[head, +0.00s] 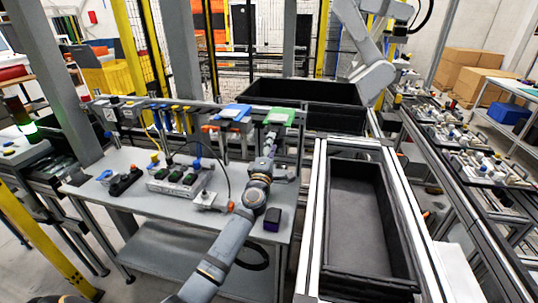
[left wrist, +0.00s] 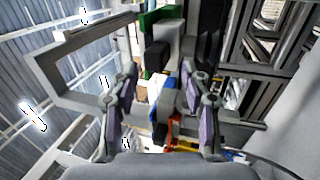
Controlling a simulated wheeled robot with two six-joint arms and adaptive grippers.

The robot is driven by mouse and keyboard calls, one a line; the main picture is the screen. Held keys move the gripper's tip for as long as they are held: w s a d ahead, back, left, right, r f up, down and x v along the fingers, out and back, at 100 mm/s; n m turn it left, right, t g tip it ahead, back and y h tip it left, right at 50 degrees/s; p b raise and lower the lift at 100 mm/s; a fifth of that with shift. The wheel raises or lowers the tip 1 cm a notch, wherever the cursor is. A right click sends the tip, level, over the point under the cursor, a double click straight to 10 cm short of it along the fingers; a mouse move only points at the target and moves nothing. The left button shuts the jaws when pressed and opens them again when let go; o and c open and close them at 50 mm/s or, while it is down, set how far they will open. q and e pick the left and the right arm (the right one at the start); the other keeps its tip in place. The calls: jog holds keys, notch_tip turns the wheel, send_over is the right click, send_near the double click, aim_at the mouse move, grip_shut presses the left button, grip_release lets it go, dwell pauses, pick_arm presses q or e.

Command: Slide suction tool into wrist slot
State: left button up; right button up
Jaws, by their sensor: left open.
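A tool rack rail (head: 180,103) runs above the back of the grey workbench, with several tools hanging from it. A blue-topped holder (head: 235,112) and a green-topped holder (head: 278,117) sit at its right end. My left gripper (head: 270,147) is just below and in front of the green-topped holder. In the left wrist view my left gripper (left wrist: 159,74) is open, its two fingers apart. A green block (left wrist: 160,18) and a blue part (left wrist: 163,92) show beyond or between the fingers; contact cannot be told. I cannot tell which item is the suction tool. My right gripper is out of view.
The workbench (head: 130,198) holds a grey block with several knobs (head: 178,180), a small dark box (head: 272,219) and a black cable. A deep black bin (head: 352,215) lies to the right in a metal frame. Another robot arm (head: 372,75) stands behind.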

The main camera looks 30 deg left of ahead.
aim_at(277, 134)
pick_arm(q)
jog(key=x, duration=0.3)
jog(key=shift+w+r, duration=0.3)
jog(key=shift+r, duration=0.05)
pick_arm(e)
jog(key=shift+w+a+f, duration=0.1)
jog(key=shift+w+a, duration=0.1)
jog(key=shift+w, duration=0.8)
pick_arm(q)
grip_shut()
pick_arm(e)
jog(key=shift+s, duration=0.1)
